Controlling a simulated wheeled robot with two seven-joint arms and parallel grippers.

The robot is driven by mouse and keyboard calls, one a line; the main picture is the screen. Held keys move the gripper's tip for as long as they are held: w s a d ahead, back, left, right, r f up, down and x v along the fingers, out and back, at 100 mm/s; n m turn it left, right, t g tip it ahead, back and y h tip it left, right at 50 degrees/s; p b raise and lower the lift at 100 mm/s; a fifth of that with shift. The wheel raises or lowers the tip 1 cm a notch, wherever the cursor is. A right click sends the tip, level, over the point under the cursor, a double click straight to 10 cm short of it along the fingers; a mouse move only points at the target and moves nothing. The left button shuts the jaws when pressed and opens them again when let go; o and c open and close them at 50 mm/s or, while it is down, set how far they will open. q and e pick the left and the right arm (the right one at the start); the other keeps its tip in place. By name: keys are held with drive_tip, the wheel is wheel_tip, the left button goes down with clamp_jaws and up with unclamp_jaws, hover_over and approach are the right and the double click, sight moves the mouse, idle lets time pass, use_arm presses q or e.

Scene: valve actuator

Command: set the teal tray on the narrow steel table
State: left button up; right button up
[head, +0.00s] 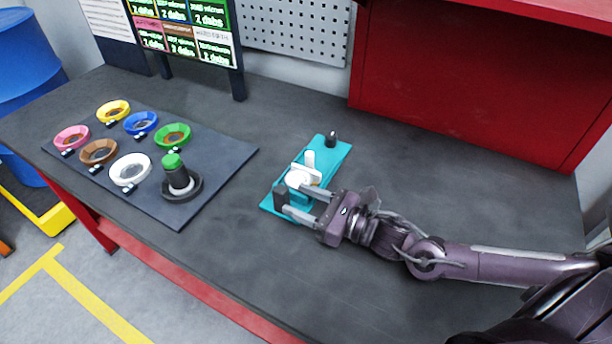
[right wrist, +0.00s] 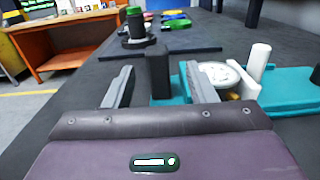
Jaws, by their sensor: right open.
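The teal tray (head: 334,153) lies on the dark workbench, with a white valve part (head: 300,178) on it and a short dark post at each end. My right gripper (head: 292,198) is open at the tray's near-left end. In the right wrist view the near dark post (right wrist: 158,75) stands between the two open fingers (right wrist: 155,82), with gaps visible on both sides. The white part and teal tray (right wrist: 285,88) show to the right of the fingers there. My left gripper is not in view. I cannot identify a narrow steel table in either view.
A dark mat (head: 225,155) to the left holds several coloured rings and a green-topped post (head: 178,175). A red cabinet (head: 460,85) stands at the back right. An orange table (right wrist: 75,40) shows in the right wrist view. Bench around the tray is mostly clear.

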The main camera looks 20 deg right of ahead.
sight(287, 197)
drive_tip(key=shift+p+x, duration=0.4)
drive_tip(key=shift+x, duration=0.75)
drive_tip(key=shift+p+x, duration=0.35)
drive_tip(key=shift+x, duration=0.8)
drive_tip(key=shift+w+a+f, duration=0.15)
drive_tip(key=shift+w+a, duration=0.05)
drive_tip(key=shift+a, duration=0.1)
drive_tip(key=shift+f, duration=0.1)
clamp_jaws()
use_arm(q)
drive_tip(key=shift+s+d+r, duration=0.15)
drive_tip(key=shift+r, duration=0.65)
use_arm(e)
drive_tip(key=shift+w, duration=0.1)
